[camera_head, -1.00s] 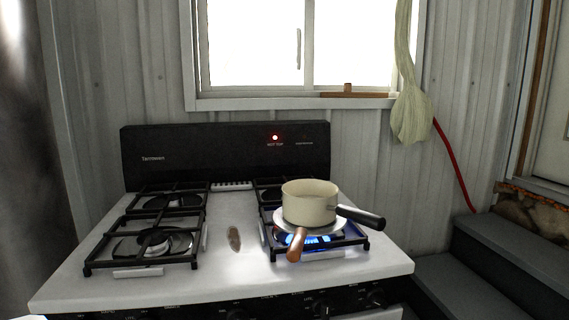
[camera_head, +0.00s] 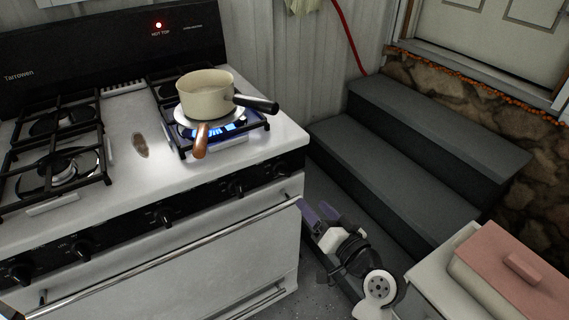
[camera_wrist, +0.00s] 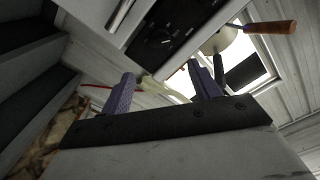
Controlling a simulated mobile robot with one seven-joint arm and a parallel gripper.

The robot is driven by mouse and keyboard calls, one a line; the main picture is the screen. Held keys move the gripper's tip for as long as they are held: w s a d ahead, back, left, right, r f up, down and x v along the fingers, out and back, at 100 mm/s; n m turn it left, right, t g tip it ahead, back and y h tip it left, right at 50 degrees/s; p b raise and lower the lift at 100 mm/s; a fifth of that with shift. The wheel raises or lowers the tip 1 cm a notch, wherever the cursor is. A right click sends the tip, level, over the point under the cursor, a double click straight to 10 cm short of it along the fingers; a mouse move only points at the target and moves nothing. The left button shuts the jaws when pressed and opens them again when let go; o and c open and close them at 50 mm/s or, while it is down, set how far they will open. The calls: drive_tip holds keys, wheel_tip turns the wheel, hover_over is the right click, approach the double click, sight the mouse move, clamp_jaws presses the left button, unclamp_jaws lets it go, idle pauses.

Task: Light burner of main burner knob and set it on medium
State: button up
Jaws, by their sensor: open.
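The white stove (camera_head: 120,170) has a black front panel with several black knobs, including one near its right end (camera_head: 237,186) and one at the far right (camera_head: 283,168). Which is the main burner knob I cannot tell. A blue flame (camera_head: 215,130) burns at the front right burner, under a cream pot (camera_head: 205,97) that sits over a shallow pan with a wooden handle (camera_head: 200,140). My gripper (camera_head: 318,212) is open and empty, right of the stove's front right corner, apart from the knobs. In the wrist view, one knob (camera_wrist: 165,42) shows beyond the open fingers (camera_wrist: 163,85).
The oven handle bar (camera_head: 170,255) juts out below the knobs. Grey steps (camera_head: 400,150) stand right of the stove. A white surface with a pink-lidded box (camera_head: 515,270) is at the lower right. A red light (camera_head: 158,25) glows on the backsplash.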

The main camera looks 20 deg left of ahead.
sight(286, 174)
drive_tip(key=p+x, duration=0.3)
drive_tip(key=x, duration=1)
drive_tip(key=c, duration=1)
